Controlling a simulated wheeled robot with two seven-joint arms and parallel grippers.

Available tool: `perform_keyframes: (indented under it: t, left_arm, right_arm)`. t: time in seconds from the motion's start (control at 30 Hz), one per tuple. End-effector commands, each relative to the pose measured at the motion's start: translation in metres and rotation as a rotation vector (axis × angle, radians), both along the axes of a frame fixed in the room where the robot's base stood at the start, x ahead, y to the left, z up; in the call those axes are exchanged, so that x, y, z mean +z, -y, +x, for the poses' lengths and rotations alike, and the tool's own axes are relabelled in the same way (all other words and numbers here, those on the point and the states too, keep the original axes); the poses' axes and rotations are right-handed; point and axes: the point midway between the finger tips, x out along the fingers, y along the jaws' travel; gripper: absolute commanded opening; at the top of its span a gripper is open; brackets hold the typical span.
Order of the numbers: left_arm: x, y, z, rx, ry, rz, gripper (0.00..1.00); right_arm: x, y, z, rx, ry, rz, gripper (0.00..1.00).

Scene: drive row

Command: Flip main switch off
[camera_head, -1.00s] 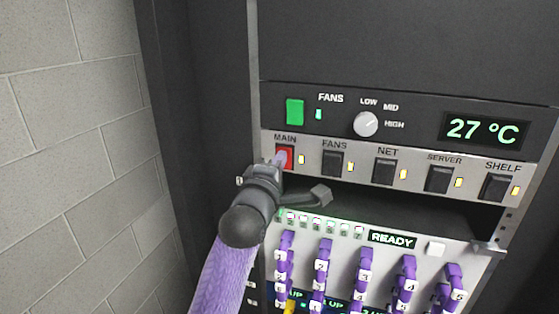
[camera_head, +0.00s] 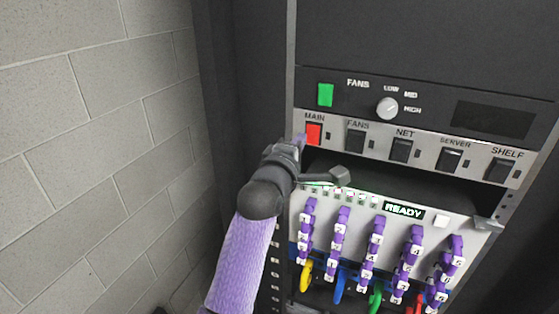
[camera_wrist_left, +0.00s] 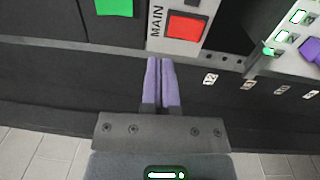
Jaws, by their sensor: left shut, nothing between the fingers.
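The red MAIN switch (camera_head: 314,133) is at the left end of the grey switch strip (camera_head: 340,122). The small lamp beside it is dark, and so are the lamps beside the other switches. My left gripper (camera_head: 301,141) is shut and empty, just left of and below the switch in the head view. In the left wrist view the MAIN switch (camera_wrist_left: 186,27) shows whole, and the purple fingertips (camera_wrist_left: 160,62) are apart from it, over the dark rack edge. My right gripper is not in view.
Black switches for FANS (camera_head: 356,140), NET (camera_head: 401,149), SERVER (camera_head: 449,159) and SHELF (camera_head: 500,170) run to the right. Above are a green button (camera_head: 325,95), a knob (camera_head: 387,108) and a blank display (camera_head: 494,120). Below is a READY panel with purple plugs (camera_head: 340,233). A block wall (camera_head: 100,130) is at left.

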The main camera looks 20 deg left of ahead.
Motion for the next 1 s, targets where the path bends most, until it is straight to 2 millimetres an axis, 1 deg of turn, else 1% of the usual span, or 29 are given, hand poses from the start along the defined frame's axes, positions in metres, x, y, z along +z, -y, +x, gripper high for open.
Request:
perform_keyframes:
  t: [0.1, 0.2, 0.3, 0.4, 0.57, 0.93, 0.97, 1.0]
  left_arm:
    - [0.000, -0.001, -0.022, 0.000, 0.001, 0.000, 0.00]
    - [0.003, -0.001, -0.042, 0.000, 0.001, -0.001, 0.00]
    - [0.005, -0.003, -0.059, 0.001, 0.000, 0.001, 0.00]
    - [0.008, -0.003, -0.072, 0.001, 0.001, 0.000, 0.00]
    - [0.010, -0.003, -0.081, 0.001, 0.000, 0.001, 0.00]
    - [0.010, -0.003, -0.081, 0.001, 0.000, 0.001, 0.00]
    - [0.009, -0.003, -0.081, 0.000, -0.001, 0.002, 0.00]
    - [0.005, -0.003, -0.080, -0.001, -0.007, 0.008, 0.00]
  right_arm:
    - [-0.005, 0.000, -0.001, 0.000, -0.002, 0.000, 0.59]
    - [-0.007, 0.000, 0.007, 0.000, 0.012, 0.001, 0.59]
    - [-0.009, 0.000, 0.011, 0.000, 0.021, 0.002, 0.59]
    - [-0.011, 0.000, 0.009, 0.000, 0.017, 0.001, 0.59]
    - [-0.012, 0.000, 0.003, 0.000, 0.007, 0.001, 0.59]
    - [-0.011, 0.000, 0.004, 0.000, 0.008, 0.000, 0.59]
    - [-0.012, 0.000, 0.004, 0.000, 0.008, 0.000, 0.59]
    - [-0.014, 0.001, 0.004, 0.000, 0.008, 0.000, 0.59]
